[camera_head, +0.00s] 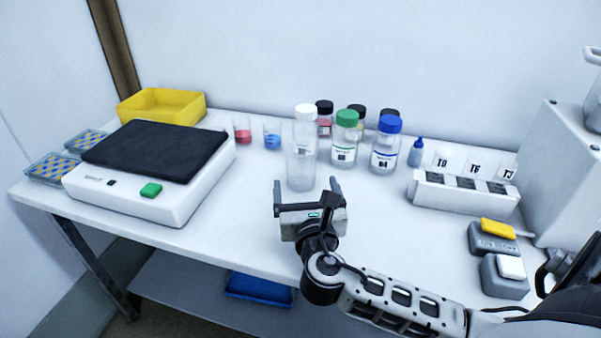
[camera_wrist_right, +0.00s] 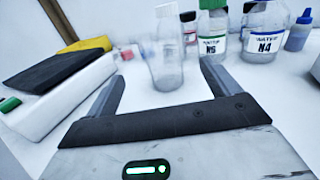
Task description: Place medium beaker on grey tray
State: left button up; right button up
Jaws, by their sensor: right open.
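A clear, empty-looking glass vessel (camera_head: 300,172), which looks like the medium beaker, stands upright on the white bench. It also shows in the right wrist view (camera_wrist_right: 166,66). A white-capped bottle overlaps it from behind, so its rim is hard to make out. My right gripper (camera_head: 306,184) is open, its fingers pointing at the vessel, which stands just beyond the fingertips. In the right wrist view the gap between the fingers (camera_wrist_right: 166,88) is empty. No plain grey tray is clear; a dark grey flat top (camera_head: 155,150) lies on a white device at left. My left gripper is not in view.
Capped bottles, including a green-capped one (camera_head: 346,135) and a blue-capped one (camera_head: 386,145), stand close behind the vessel. Small red (camera_head: 242,134) and blue (camera_head: 272,140) containers stand left of it. A white rack (camera_head: 463,199) is at right.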

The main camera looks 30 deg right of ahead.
aim_at(302, 166)
jog(key=x, duration=0.9)
jog(key=b+x, duration=0.1)
jog(key=x, duration=0.1)
jog(key=shift+w+d+f, duration=0.1)
jog(key=shift+d+f, duration=0.1)
jog(key=shift+f, duration=0.2)
jog(key=c, duration=1.2)
jog(key=shift+r, duration=0.1)
